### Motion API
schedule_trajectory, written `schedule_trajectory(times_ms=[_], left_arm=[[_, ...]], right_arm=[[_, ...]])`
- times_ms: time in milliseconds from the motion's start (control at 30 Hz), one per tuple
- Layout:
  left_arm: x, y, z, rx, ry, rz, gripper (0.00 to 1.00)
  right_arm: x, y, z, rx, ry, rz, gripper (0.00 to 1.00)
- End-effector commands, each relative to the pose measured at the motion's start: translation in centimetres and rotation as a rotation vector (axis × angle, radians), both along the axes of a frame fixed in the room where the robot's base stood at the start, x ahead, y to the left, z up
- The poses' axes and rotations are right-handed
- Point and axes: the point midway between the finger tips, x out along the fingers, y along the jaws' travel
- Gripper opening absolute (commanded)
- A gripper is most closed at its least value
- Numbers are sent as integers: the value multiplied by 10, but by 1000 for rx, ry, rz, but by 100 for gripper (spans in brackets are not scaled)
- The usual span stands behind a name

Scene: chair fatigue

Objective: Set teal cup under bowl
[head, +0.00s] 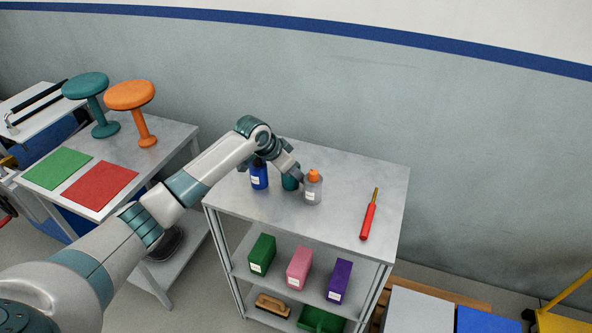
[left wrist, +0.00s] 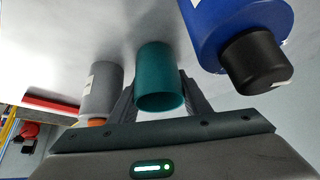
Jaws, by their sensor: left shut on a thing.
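The teal cup (head: 290,184) is on the top of the grey shelf unit (head: 340,225), between a blue bottle (head: 259,177) and a grey bottle (head: 313,191). My left gripper (head: 291,174) is shut on it. In the left wrist view the teal cup (left wrist: 161,80) sits between the two fingers, its open mouth towards the camera. I cannot tell whether it touches the shelf top. I see no bowl in either view. My right gripper is not in view.
The blue bottle (left wrist: 240,40) with its black cap and the grey bottle (left wrist: 103,90) stand close on either side of the fingers. A red-handled tool (head: 368,220) lies to the right. A table with two stools (head: 130,95) is at the left.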

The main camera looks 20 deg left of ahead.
Motion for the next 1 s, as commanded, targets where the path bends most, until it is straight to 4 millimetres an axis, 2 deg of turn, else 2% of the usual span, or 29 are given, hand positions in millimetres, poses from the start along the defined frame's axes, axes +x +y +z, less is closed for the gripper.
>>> schedule_trajectory(times_ms=[333,367,400,767,1000], left_arm=[[0,0,-3,0,0,0,22],[0,0,-3,0,0,0,48],[0,0,-3,0,0,0,51],[0,0,-1,0,0,0,51],[-7,7,14,1,-2,1,51]], right_arm=[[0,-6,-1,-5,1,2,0],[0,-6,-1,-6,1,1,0],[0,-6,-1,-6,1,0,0],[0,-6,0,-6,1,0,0],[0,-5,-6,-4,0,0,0]])
